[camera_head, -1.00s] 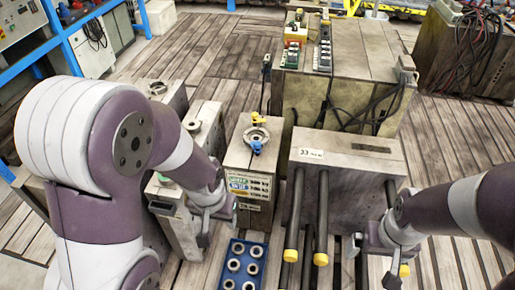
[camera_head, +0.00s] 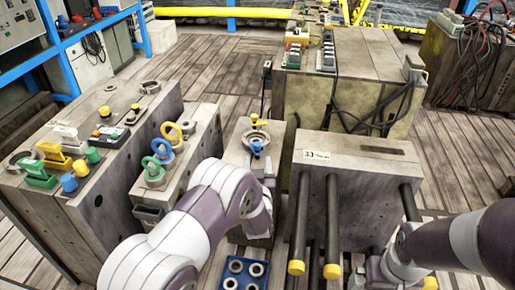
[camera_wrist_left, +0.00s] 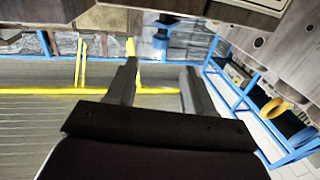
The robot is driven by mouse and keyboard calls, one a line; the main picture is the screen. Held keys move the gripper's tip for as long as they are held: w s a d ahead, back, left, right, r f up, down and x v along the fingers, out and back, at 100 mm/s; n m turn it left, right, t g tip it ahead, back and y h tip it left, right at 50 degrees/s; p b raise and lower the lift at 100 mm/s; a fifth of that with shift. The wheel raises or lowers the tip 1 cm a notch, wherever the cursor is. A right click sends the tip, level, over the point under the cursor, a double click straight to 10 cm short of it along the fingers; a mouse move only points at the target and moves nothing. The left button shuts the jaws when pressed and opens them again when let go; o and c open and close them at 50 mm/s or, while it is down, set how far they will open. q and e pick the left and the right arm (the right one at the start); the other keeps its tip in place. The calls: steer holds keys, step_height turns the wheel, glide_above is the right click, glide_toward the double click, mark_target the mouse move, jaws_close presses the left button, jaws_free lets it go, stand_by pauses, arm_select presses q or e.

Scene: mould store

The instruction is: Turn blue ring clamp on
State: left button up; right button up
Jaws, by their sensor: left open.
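The blue clamp (camera_head: 256,149) sits at the near side of a metal ring (camera_head: 257,136) on top of a narrow upright mould block (camera_head: 236,150). A yellow clamp (camera_head: 257,121) sits at the ring's far side. My left gripper (camera_head: 260,170) is open, just in front of the blue clamp, with its fingers pointing up towards it. Contact cannot be told. In the left wrist view the open fingers (camera_wrist_left: 160,85) hold nothing, and a blue shape beyond them may be the clamp. My right gripper (camera_head: 360,274) is low at the right, partly cut off, and its jaws are unclear.
Left blocks carry a blue ring handle (camera_head: 172,135), a yellow ring handle (camera_head: 171,130) and a green one (camera_head: 153,165). A block with dark yellow-tipped rods (camera_head: 301,215) stands close right. A blue tray (camera_head: 226,282) lies below. A large block (camera_head: 350,75) with cables stands behind.

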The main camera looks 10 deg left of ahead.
mark_target(257, 147)
arm_select(q)
steer(key=w+b, duration=0.1)
steer(key=w, duration=0.2)
steer(key=w+a, duration=0.1)
steer(key=w, duration=0.2)
steer(key=w+b, duration=0.1)
steer(key=w, duration=0.2)
steer(key=shift+a+f+b, duration=0.2)
steer(key=shift+a+b, duration=0.15)
steer(key=shift+w+r, duration=0.15)
steer(key=shift+w, duration=0.15)
steer(key=shift+c, duration=0.4)
